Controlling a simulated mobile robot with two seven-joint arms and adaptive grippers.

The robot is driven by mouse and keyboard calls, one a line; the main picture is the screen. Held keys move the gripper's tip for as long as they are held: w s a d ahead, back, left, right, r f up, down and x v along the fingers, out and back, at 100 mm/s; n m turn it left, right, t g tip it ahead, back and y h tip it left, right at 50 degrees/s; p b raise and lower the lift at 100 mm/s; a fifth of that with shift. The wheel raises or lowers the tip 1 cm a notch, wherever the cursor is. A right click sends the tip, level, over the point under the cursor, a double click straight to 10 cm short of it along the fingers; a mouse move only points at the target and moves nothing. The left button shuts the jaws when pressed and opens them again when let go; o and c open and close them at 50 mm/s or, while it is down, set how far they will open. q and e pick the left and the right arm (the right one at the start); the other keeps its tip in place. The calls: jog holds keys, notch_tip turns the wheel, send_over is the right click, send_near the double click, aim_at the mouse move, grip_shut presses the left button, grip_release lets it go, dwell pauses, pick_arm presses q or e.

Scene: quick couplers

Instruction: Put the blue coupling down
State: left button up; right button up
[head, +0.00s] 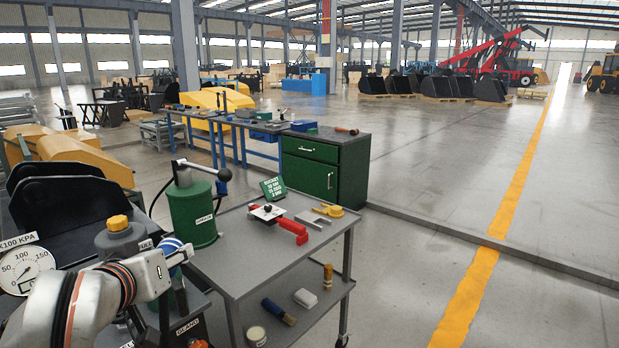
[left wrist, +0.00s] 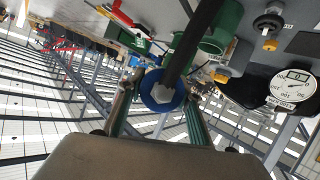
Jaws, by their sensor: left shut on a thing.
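The blue coupling (head: 170,244) shows in the head view just beyond the end of my left arm, in front of the green canister. My left gripper (head: 180,258) is shut on it. In the left wrist view, the blue coupling (left wrist: 155,84) is a round blue ring with a pale hexagonal centre, seen between the two fingers of my left gripper (left wrist: 158,100). A dark bar crosses above it in that view. Whether the coupling touches anything below is hidden. My right gripper is in neither view.
A green canister (head: 191,212) with a black-knobbed lever stands close behind the coupling. A yellow-capped fitting (head: 118,224) and a gauge (head: 27,271) are to the left. The grey cart (head: 240,262) carries a red-handled tool (head: 291,229) and a green sign (head: 273,187); its front top is bare.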

pick_arm(q)
jog(key=shift+s+d+r+h, duration=0.3)
jog(key=shift+s+d, duration=0.15)
jog(key=shift+d, duration=0.25)
jog(key=shift+s+d+f+m, duration=0.1)
jog(key=shift+s+d+m, duration=0.15)
jog(key=shift+d+m, duration=0.05)
jog(key=shift+d, duration=0.1)
